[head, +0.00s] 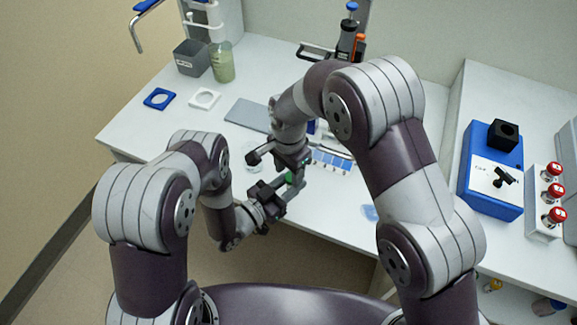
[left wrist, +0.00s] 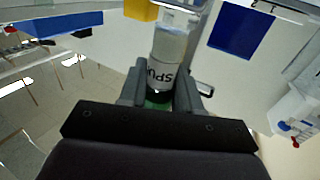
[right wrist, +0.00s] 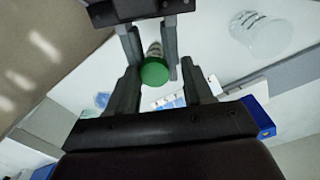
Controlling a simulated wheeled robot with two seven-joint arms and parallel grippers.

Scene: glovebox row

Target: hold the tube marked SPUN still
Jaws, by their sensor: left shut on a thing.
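The tube marked SPUN (left wrist: 168,62) has a grey, partly clear body with dark lettering, of which only part shows, and a green cap (right wrist: 154,71). My left gripper (left wrist: 160,92) is shut on it, with a finger on each side; in the head view the left gripper (head: 285,190) holds it just off the front of the bench. My right gripper (head: 284,162) is directly above. Its fingers stand apart on either side of the cap in the right wrist view (right wrist: 160,80), with gaps visible. In the head view the arms hide most of the tube.
A clear vessel (right wrist: 262,35) stands on the bench near the grippers. A blue-and-white strip (head: 332,162) lies right of them. A grey plate (head: 246,114) is behind. The front-left bench is clear.

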